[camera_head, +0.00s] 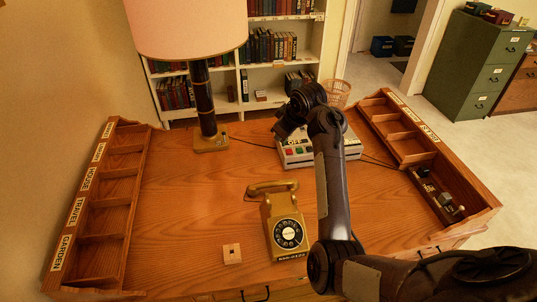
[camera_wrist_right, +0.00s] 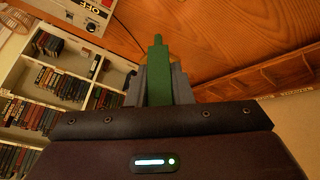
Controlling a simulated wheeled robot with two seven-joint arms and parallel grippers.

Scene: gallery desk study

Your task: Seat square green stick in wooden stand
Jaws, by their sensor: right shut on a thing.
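The green stick (camera_wrist_right: 157,68) is in my right gripper (camera_wrist_right: 158,85), between its two grey fingers. Its narrower tip points away from the palm in the right wrist view. In the head view my right arm reaches up over the desk, its wrist above the machine at the back; the stick cannot be made out there. The wooden stand (camera_head: 232,253), a small pale block with a dark hole on top, sits on the desk's front part, left of the telephone and well away from the right gripper. My left gripper is not in view.
A gold rotary telephone (camera_head: 286,232) stands right of the stand. A lamp (camera_head: 211,140) stands at the back left, a push-button machine (camera_head: 300,152) at the back. Labelled compartment racks line the left (camera_head: 84,195) and right (camera_head: 462,180) edges. The desk's left middle is clear.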

